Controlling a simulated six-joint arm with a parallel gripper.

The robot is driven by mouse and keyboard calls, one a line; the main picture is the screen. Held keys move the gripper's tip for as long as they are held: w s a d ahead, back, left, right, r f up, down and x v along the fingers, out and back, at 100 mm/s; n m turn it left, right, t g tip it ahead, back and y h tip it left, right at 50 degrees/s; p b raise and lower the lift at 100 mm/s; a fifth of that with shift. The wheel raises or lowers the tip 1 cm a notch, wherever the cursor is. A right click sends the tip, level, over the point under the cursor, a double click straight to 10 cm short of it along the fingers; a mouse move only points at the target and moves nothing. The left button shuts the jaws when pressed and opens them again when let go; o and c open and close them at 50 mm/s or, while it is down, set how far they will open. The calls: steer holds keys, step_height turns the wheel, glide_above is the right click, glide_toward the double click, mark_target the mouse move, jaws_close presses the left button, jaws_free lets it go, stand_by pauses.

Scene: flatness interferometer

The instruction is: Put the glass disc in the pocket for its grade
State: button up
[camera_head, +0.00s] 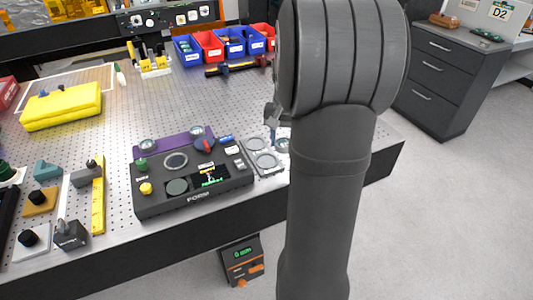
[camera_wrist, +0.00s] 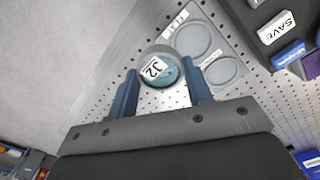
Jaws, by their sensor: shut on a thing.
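The glass disc (camera_wrist: 172,75) shows in the wrist view as a round teal piece with a pale rim and a white label that seems to read J2. My gripper (camera_wrist: 159,68) is shut on it, one blue finger on each side. The grey pocket tray (camera_head: 249,145) lies right of the interferometer. In the wrist view two round pockets show empty, one (camera_wrist: 193,40) beside a FLAT label and another (camera_wrist: 223,70) whose label I cannot read. The disc overlaps the tray's near end. Its height above the tray and anything beneath it are hidden.
The black interferometer box (camera_head: 220,193) with knobs and a small lit screen stands left of the tray. Blue and red bins (camera_head: 208,47) stand at the back. The bench edge and floor are close beside the tray.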

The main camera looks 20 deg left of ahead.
glide_above(266, 161)
step_height(266, 161, down, 4)
steer(key=shift+r, duration=0.25)
steer(key=shift+f, duration=1.9)
steer(key=shift+d+f, duration=0.1)
steer(key=shift+f, duration=0.05)
steer(key=o, duration=1)
step_height(266, 161, up, 12)
steer(key=shift+r, duration=0.2)
